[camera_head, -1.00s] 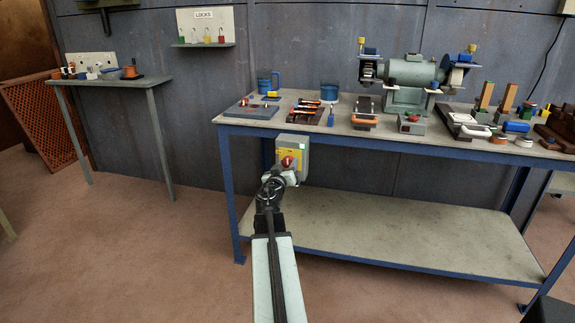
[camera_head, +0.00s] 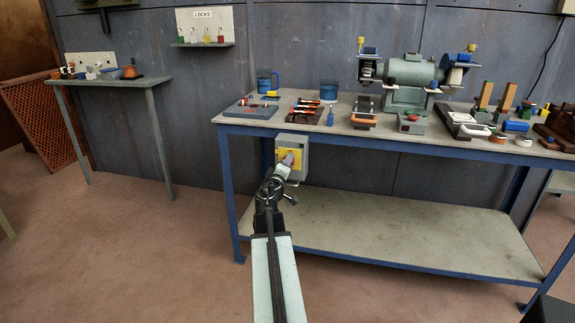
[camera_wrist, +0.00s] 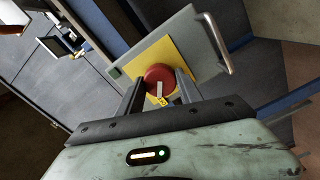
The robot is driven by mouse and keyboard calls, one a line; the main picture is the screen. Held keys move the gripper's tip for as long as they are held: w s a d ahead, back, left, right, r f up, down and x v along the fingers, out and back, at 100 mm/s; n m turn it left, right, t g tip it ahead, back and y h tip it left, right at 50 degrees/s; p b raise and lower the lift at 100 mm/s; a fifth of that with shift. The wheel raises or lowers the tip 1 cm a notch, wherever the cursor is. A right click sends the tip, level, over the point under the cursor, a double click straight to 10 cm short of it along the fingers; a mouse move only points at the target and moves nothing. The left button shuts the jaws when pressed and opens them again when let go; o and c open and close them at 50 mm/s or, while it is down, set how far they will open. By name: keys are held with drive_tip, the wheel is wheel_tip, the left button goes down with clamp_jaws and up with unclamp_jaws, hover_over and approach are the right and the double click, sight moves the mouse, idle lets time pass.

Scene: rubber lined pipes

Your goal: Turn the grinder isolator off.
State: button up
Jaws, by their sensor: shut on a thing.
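The grinder isolator (camera_head: 293,146) is a grey box with a yellow plate, mounted at the front left of the workbench below its top. In the wrist view its yellow plate (camera_wrist: 190,58) surrounds a red round knob (camera_wrist: 160,78) with a pale bar on it and a small yellow tag below. My gripper (camera_wrist: 160,92) has its two fingers on either side of the red knob and is shut on it. In the head view my gripper (camera_head: 283,168) covers most of the knob. The grinder (camera_head: 411,73) stands on the bench top.
The workbench (camera_head: 350,140) carries several tools, blue mugs and blocks. Its lower shelf (camera_head: 400,235) is bare. A small side table (camera_head: 110,80) stands at the left, with a locks board (camera_head: 206,24) on the wall.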

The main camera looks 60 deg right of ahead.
drive_tip(key=n, duration=0.3)
drive_tip(key=shift+w+a+n, duration=0.15)
drive_tip(key=shift+w+n, duration=0.1)
drive_tip(key=shift+n, duration=1.85)
drive_tip(key=o, duration=1.4)
drive_tip(key=shift+c, duration=0.2)
drive_tip(key=shift+s, duration=0.1)
